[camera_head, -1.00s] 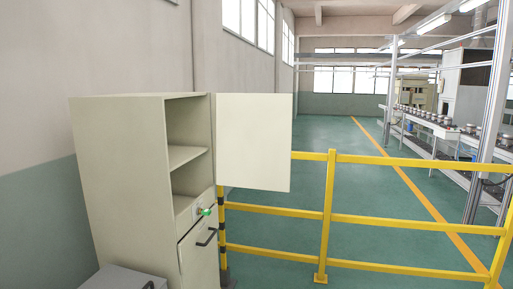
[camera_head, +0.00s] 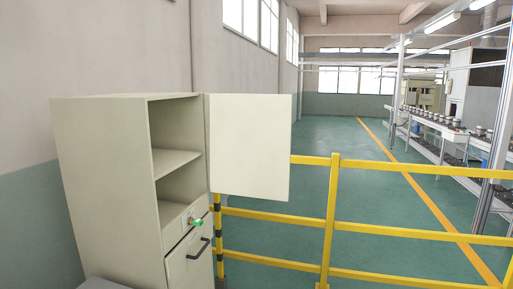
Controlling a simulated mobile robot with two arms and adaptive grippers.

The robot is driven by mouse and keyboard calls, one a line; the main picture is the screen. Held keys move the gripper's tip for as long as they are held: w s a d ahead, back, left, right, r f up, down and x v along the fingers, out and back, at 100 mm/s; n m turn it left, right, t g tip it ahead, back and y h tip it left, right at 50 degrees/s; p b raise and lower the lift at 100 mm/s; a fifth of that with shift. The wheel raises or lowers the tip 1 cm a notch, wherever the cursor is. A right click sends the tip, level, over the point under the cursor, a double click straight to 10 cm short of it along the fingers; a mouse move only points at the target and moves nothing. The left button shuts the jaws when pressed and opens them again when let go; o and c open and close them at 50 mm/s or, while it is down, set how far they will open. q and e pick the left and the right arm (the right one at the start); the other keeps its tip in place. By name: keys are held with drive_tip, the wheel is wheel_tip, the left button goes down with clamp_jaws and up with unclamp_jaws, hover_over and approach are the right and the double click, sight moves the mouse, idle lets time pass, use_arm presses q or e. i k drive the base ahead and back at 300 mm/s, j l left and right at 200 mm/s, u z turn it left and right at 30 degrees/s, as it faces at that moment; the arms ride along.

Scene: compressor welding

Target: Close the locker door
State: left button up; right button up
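A tall cream locker (camera_head: 108,190) stands at the left. Its upper door (camera_head: 249,148) is swung wide open, hinged on the far side of the opening and sticking out to the right. The upper compartment (camera_head: 178,135) is open and shows one shelf (camera_head: 174,160) with nothing seen on it. Below is a narrow panel with a green knob or key (camera_head: 197,222), and under it a lower door or drawer front (camera_head: 190,262) with a dark handle, which looks shut. Neither of my grippers shows in this view.
A yellow railing (camera_head: 331,215) stands behind and right of the locker. A grey box top (camera_head: 104,284) shows at the lower left edge. A wall runs along the left. A conveyor line with metal parts (camera_head: 435,121) is at the far right. Green floor lies beyond the railing.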

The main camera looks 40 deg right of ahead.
sight(248, 136)
drive_tip(key=i+l+u, duration=0.2)
drive_tip(key=l+u, duration=0.15)
drive_tip(key=l, duration=1.15)
drive_tip(key=l+u, duration=0.35)
drive_tip(key=l, duration=1.15)
drive_tip(key=i+l+u, duration=0.1)
drive_tip(key=l+u, duration=0.3)
drive_tip(key=l, duration=1.1)
drive_tip(key=k+l+u, duration=0.1)
drive_tip(key=l+u, duration=0.3)
drive_tip(key=l, duration=1.1)
